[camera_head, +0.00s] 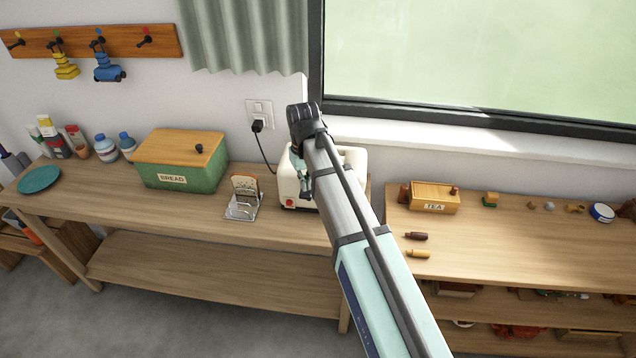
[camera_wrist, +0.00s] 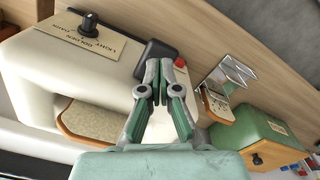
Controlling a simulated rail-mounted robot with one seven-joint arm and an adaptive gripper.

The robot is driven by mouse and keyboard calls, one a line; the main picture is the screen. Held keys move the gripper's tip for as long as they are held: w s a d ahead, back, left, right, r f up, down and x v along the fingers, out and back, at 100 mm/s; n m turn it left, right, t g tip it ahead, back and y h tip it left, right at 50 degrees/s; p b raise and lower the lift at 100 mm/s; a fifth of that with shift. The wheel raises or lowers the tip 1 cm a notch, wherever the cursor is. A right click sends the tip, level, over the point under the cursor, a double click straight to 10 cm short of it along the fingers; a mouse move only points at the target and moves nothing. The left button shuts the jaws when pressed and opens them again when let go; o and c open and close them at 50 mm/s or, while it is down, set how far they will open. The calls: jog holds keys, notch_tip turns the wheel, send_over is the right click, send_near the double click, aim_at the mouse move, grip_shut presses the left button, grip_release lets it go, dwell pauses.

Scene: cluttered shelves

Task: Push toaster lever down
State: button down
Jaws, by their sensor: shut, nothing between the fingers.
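The cream toaster (camera_head: 354,158) stands on the left wooden counter, partly hidden behind my arm in the head view. In the wrist view the toaster (camera_wrist: 75,75) shows a black knob (camera_wrist: 88,24) on a browning label, a red button (camera_wrist: 180,62) and a brown slice in its slot (camera_wrist: 95,122). A black lever-like part (camera_wrist: 155,52) is on its end face, just beyond my fingertips and partly covered by them. My gripper (camera_wrist: 159,75) is shut and empty, pointing at that end. I cannot tell whether it touches the lever. In the head view my gripper (camera_head: 305,188) is at the toaster's left front.
A tea box (camera_head: 434,197) sits on the right counter. The counter's front strip is clear.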

aim_at(306, 193)
jog(key=shift+f, duration=0.15)
jog(key=shift+f+b, duration=1.15)
jog(key=shift+f, duration=2)
jog(key=shift+r, duration=0.1)
notch_tip(306, 193, up, 9)
jog(key=s+p, duration=0.2)
jog(key=p, duration=0.4)
jog(key=shift+a, duration=0.15)
